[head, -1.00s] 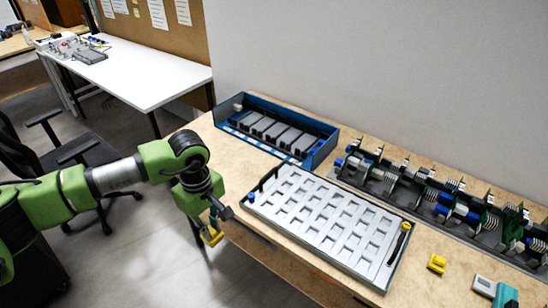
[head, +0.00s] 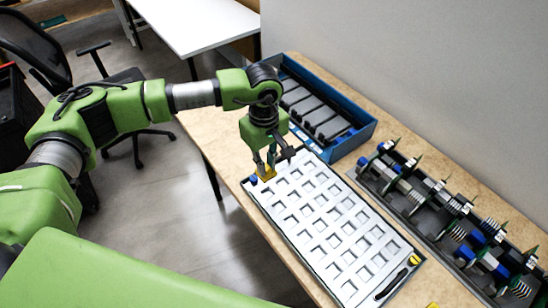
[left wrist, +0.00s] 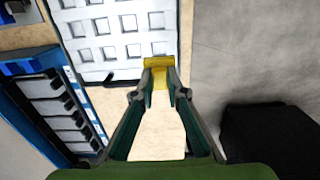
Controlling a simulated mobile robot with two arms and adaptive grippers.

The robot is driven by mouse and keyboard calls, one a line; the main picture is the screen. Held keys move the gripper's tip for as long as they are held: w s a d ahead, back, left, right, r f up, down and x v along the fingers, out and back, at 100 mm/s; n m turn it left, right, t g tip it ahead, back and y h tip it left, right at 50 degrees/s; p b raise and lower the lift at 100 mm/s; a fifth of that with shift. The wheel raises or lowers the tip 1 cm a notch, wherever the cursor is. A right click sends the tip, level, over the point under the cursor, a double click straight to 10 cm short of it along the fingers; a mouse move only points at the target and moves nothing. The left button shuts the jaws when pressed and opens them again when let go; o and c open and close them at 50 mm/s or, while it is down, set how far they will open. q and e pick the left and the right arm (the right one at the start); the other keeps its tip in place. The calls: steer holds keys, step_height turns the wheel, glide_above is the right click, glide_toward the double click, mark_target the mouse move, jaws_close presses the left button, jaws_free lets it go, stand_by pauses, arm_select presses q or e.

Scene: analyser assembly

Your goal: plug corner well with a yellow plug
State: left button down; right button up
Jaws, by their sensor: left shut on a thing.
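My left gripper (head: 264,172) is shut on a yellow plug (head: 268,175) at the left end of the white tray (head: 335,222), which has rows of square wells. In the left wrist view the yellow plug (left wrist: 158,64) sits between the fingertips (left wrist: 159,80), at the edge of the tray (left wrist: 105,68). A small blue piece (head: 253,180) shows at the tray's left corner, beside the held plug. I cannot tell whether the plug touches the tray, and the well beneath it is hidden. My right gripper is not in view.
A blue bin (head: 362,133) with dark grey parts stands behind the tray. A long dark rack (head: 420,203) with blue and green parts lies to the right. Floor lies left of the table (head: 214,150).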

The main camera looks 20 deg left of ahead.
arm_select(q)
steer(key=shift+f, duration=0.15)
steer(key=shift+w+d+f, duration=0.1)
steer(key=shift+f, duration=0.6)
steer(key=shift+f+b, duration=1.3)
steer(key=shift+f, duration=1.7)
steer(key=shift+f+b, duration=1.05)
steer(key=shift+b, duration=0.3)
steer(key=shift+f+b, duration=0.25)
steer(key=shift+b, duration=0.05)
steer(key=c, duration=1.9)
jaws_free()
